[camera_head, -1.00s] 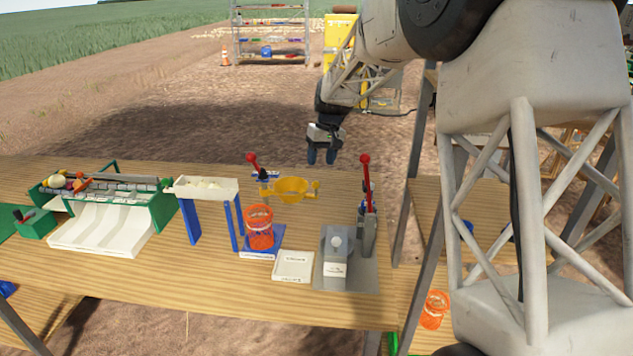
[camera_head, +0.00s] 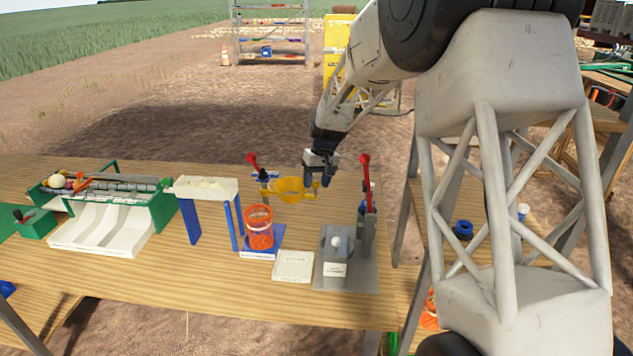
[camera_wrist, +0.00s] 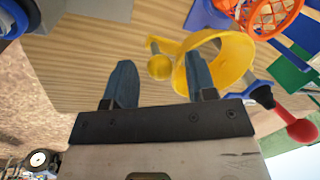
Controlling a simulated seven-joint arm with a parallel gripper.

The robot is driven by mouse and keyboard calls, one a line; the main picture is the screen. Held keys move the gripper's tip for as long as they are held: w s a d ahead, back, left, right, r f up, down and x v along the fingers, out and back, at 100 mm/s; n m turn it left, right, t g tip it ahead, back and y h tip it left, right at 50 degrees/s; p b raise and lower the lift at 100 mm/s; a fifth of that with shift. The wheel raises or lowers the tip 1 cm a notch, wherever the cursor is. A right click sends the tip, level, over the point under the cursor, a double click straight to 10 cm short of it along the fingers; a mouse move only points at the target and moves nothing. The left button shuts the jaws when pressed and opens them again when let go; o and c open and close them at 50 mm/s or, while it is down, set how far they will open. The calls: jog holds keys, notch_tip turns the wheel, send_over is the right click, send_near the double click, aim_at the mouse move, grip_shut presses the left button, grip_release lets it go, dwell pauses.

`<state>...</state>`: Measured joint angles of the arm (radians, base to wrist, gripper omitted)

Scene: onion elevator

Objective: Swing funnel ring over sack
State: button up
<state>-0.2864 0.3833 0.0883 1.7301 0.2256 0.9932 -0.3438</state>
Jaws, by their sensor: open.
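The yellow funnel ring (camera_head: 290,197) stands out from a post with a red-knobbed lever (camera_head: 252,159), behind the orange net sack (camera_head: 260,238). The sack is upright on a blue base (camera_head: 277,238); the ring is not above it. My gripper (camera_head: 319,182) is open, with its fingers pointing down at the ring's right side. In the wrist view the ring's round yellow knob (camera_wrist: 159,67) shows between the two blue fingertips (camera_wrist: 160,82). The right finger overlaps the funnel ring (camera_wrist: 237,55) there. I cannot tell whether they touch. The sack's orange rim (camera_wrist: 272,14) shows at the top right.
A second red-knobbed lever (camera_head: 366,160) stands on a grey fixture close to the gripper's right. A white tray stand (camera_head: 205,188) and a green-sided sorter (camera_head: 150,213) are at the left. A white plate (camera_head: 293,266) lies in front. The table's front left is clear.

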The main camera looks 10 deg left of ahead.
jog(key=shift+f, duration=0.15)
grip_shut()
jog(key=shift+s, duration=0.2)
dwell(0.3)
jog(key=s+a+m+t, duration=0.2)
jog(key=s+a+m, duration=0.4)
jog(key=s+m, duration=0.4)
jog(key=s+a+m, duration=0.5)
jog(key=a+m, duration=0.2)
jog(key=a, duration=0.4)
jog(key=shift+t+h, duration=0.4)
